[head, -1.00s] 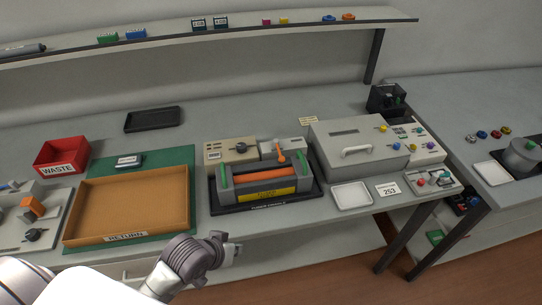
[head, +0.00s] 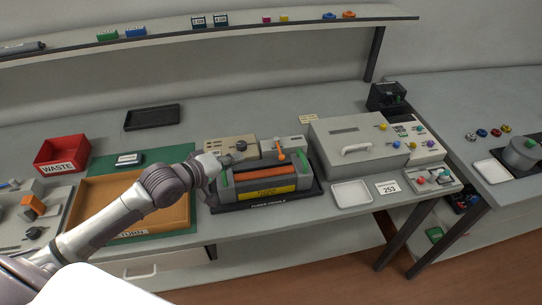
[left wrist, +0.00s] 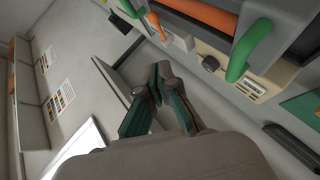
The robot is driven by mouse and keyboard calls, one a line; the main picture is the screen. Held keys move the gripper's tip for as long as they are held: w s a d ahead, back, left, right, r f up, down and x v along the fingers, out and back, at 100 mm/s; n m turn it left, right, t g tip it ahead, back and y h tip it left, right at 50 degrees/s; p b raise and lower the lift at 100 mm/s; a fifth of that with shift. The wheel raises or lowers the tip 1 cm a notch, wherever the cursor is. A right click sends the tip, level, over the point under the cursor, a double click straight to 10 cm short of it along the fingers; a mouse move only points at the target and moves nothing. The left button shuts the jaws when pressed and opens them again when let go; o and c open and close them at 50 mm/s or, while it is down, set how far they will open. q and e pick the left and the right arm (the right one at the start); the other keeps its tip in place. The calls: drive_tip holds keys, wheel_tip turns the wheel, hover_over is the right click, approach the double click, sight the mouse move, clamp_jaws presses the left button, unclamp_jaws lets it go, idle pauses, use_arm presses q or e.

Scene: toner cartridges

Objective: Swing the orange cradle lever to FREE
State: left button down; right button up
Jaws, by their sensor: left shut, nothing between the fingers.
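The fuser cradle (head: 268,204) stands on the bench with a dark orange roller (head: 262,171) and green handles at its ends. The orange lever (head: 281,149) stands up behind it, by a light panel; it also shows in the left wrist view (left wrist: 156,26). My left gripper (head: 228,160) is at the cradle's left end, left of the lever and apart from it. In the left wrist view its fingers (left wrist: 161,72) are shut and empty. In the head view the fingertips are hard to make out. My right gripper is not in view.
A beige box with a black knob (head: 240,146) is beside my left gripper. A grey machine with a white handle (head: 356,151) stands right of the lever. The orange-brown return tray (head: 95,196) lies under my left arm. A shelf (head: 160,45) runs above.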

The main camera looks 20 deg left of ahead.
use_arm(q)
drive_tip(key=p, duration=0.1)
approach(280, 153)
drive_tip(key=w, duration=0.1)
drive_tip(key=w+a, duration=0.1)
drive_tip(key=w, duration=0.1)
drive_tip(key=shift+w+a+r, duration=0.1)
drive_tip(key=shift+a+r, duration=0.2)
drive_tip(key=shift+a, duration=0.05)
drive_tip(key=d+f, duration=0.1)
drive_tip(key=w+d+f+p, duration=0.1)
drive_tip(key=shift+w+d, duration=0.25)
drive_tip(key=shift+d, duration=0.1)
drive_tip(key=shift+w+d+f, duration=0.1)
drive_tip(key=shift+d+f, duration=0.35)
